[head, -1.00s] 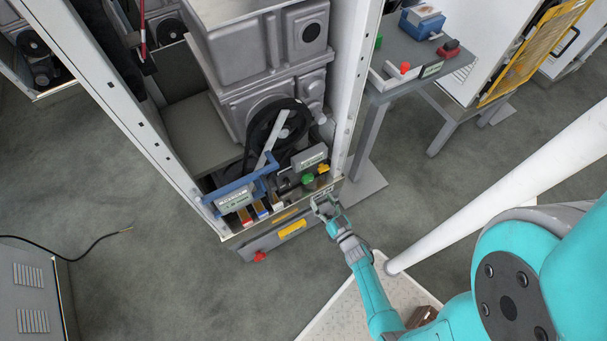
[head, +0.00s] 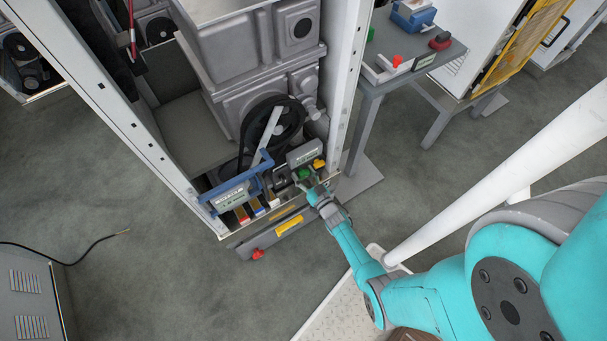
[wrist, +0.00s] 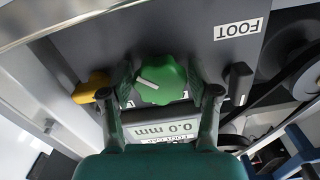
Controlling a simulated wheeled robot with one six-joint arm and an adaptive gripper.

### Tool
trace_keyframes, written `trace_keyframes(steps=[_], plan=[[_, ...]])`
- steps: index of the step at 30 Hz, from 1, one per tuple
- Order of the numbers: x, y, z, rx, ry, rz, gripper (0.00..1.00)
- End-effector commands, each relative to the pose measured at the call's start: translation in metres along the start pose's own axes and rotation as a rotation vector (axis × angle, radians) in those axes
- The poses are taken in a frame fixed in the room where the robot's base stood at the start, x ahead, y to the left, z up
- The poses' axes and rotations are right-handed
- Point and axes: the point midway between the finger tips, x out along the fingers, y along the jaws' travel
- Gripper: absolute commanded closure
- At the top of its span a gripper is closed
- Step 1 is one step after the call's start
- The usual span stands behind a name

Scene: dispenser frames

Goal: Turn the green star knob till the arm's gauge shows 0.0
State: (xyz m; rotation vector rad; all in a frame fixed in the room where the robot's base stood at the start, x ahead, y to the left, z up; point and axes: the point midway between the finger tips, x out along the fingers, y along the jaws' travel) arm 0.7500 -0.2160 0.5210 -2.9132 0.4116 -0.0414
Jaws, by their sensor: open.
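The green star knob (wrist: 160,80) has a white pointer line and sits on a dark panel marked FOOT, which appears upside down. The knob also shows in the head view (head: 305,173). My gripper (wrist: 163,92) is open, with one finger on each side of the knob. I cannot tell whether the fingers touch it. A grey gauge (wrist: 165,130) behind the fingers appears to read 0.0 mm, upside down and partly hidden. In the head view this grey gauge (head: 303,153) is too small to read. A second gauge (head: 232,197) sits by the blue arm (head: 240,181), its digits unclear.
A yellow knob (wrist: 92,88) is close beside one finger, and a black lever (wrist: 241,83) is close beside the other. A black belt wheel (head: 272,130) stands behind the panel. A white frame post (head: 347,85) rises to the right. A red knob (head: 257,254) is low in front.

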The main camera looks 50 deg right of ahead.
Motion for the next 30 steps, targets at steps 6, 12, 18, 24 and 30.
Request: trace_keyframes(steps=[6,12,18,24,30], plan=[[0.0005,0.0000,0.0002,0.000,-0.001,0.000,0.39],[0.0004,0.0000,0.0003,0.000,-0.001,0.000,0.77],[0.0004,0.0000,0.0003,-0.003,-0.001,0.000,0.84],[0.0004,0.0000,0.0003,-0.050,0.000,0.000,0.84],[0.0004,-0.0001,0.0004,-0.171,0.000,0.000,0.84]])
